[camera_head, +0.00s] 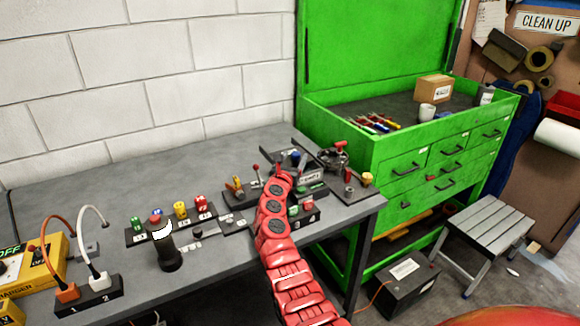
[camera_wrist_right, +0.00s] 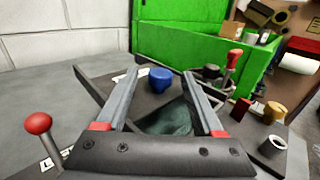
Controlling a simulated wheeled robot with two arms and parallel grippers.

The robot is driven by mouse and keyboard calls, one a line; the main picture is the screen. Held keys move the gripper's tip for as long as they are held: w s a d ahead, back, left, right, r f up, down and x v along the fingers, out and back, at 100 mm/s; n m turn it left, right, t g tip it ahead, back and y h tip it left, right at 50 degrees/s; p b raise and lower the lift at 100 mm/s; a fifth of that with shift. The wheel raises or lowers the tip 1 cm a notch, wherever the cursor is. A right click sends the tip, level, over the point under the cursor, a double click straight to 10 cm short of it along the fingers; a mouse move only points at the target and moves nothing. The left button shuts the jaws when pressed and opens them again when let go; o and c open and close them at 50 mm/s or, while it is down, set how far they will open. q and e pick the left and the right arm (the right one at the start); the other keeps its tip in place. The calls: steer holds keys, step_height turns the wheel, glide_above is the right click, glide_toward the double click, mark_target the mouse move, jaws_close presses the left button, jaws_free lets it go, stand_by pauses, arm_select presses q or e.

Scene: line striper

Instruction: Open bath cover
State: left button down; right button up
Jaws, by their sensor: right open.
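A blue knob (camera_wrist_right: 160,78) stands on a dark plate (camera_wrist_right: 108,82), which I take to be the bath cover. It lies flat on the bench. A dark green surface (camera_wrist_right: 170,120) shows nearer, between the fingers; I cannot tell whether it is the bath. My right gripper (camera_wrist_right: 160,73) is open, its two fingers on either side of the knob in the wrist view, apparently without touching it. In the head view the right gripper (camera_head: 290,162) is over the bench fixtures, and the blue knob (camera_head: 295,157) shows small near its fingers. My left gripper is out of view.
A red-ball lever (camera_wrist_right: 38,124) stands left of the gripper; another red-handled part (camera_wrist_right: 232,60) and a brass knob (camera_wrist_right: 274,112) stand right. The green cabinet (camera_head: 390,150) rises beyond the bench's right end. The back left of the bench (camera_head: 80,190) is clear.

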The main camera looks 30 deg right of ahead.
steer(key=shift+s+a, duration=0.15)
steer(key=shift+a, duration=0.1)
steer(key=v, duration=1.6)
steer(key=shift+s+a, duration=0.2)
steer(key=shift+s, duration=0.15)
